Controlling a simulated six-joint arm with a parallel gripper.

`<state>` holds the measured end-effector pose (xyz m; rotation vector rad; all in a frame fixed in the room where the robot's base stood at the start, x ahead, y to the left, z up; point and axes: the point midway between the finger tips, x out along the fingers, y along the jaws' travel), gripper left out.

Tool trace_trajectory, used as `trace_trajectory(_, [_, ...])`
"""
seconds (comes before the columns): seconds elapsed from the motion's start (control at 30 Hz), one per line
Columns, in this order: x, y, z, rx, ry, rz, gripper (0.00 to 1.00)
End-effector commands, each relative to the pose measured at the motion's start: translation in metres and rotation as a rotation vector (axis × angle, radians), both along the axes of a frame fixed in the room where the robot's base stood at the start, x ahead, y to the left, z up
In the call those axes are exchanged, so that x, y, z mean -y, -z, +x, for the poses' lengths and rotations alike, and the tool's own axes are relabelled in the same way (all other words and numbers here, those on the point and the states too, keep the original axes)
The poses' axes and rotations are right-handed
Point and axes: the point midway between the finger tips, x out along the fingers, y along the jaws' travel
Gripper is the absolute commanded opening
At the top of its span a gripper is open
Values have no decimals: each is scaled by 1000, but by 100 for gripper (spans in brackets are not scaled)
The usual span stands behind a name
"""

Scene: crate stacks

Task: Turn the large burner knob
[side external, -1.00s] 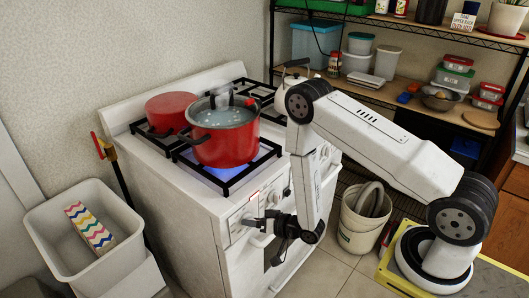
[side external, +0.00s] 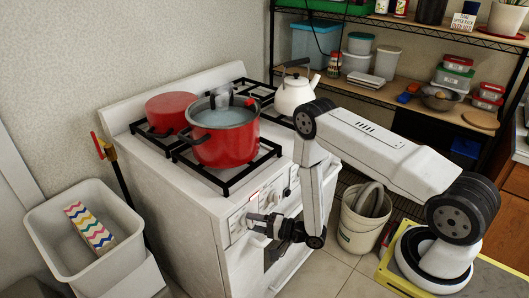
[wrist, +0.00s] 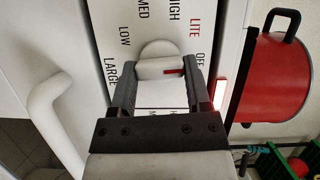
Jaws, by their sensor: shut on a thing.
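The large burner knob (wrist: 155,66) is a white round dial with a raised grip bar and a red mark. In the wrist view, the red mark lies at the bar's right end, on the side of the word OFF. The panel around it (wrist: 120,22) reads LITE, HIGH, MED, LOW and LARGE. My gripper (wrist: 161,72) has one black finger at each end of the bar and is shut on it. In the side view my gripper (side external: 256,221) is at the stove's front panel, and its fingers largely hide the knob.
A red pot (side external: 225,145) stands on the stove's front grate, with no flame showing under it. A second red pot (side external: 168,112) and a white kettle (side external: 293,97) are behind. The oven handle (wrist: 50,105) runs close to my gripper. A bucket (side external: 362,225) stands on the floor.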

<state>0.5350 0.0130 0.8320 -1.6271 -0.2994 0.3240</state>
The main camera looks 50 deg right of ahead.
Motion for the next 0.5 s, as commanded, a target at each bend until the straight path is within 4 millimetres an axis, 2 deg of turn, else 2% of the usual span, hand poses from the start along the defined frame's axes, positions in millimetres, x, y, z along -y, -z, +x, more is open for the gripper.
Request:
trace_trajectory(0.2, [0,1,0,-2,1,77,3])
trace_trajectory(0.5, [0,1,0,-1,1,99,3])
